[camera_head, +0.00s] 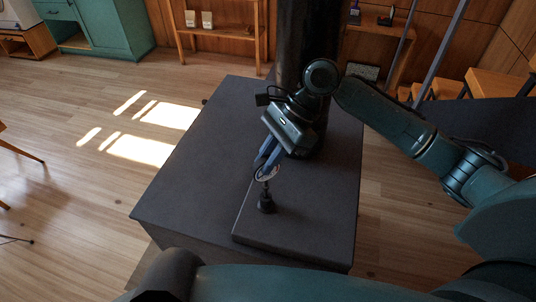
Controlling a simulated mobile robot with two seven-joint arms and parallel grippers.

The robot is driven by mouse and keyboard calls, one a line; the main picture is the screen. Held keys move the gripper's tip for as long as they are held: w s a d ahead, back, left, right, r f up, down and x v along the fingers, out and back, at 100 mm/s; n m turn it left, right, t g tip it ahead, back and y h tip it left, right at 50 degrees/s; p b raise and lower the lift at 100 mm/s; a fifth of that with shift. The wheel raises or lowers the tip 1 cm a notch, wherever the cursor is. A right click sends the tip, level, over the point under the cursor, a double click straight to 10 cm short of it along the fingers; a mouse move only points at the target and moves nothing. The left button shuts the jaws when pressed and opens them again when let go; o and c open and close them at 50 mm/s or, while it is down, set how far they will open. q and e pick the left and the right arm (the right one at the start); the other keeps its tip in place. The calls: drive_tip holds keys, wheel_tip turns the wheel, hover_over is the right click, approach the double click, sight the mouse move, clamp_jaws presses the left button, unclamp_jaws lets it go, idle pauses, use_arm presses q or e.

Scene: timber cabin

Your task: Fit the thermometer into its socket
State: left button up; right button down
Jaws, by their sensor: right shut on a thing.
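The thermometer (267,175) has a round, pale dial and a thin dark stem pointing down. My right gripper (268,162) is shut on it from above, with its blue fingers at the dial. The socket (267,204) is a small, dark upright fitting on a raised dark slab. The stem's lower end is at or just above the top of the socket. I cannot tell whether it is inside. My left gripper is not in view.
The slab (310,225) lies on a dark table (190,180). A thick black column (303,40) stands at the table's back, close behind my right gripper. The table's left side is clear. Shelves and a teal cabinet (115,25) stand farther back.

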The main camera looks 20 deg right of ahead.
drive_tip(key=shift+f, duration=1.95)
drive_tip(key=c, duration=1.3)
unclamp_jaws()
drive_tip(key=v, duration=1.3)
drive_tip(key=shift+b, duration=0.3)
drive_tip(key=shift+s, duration=0.1)
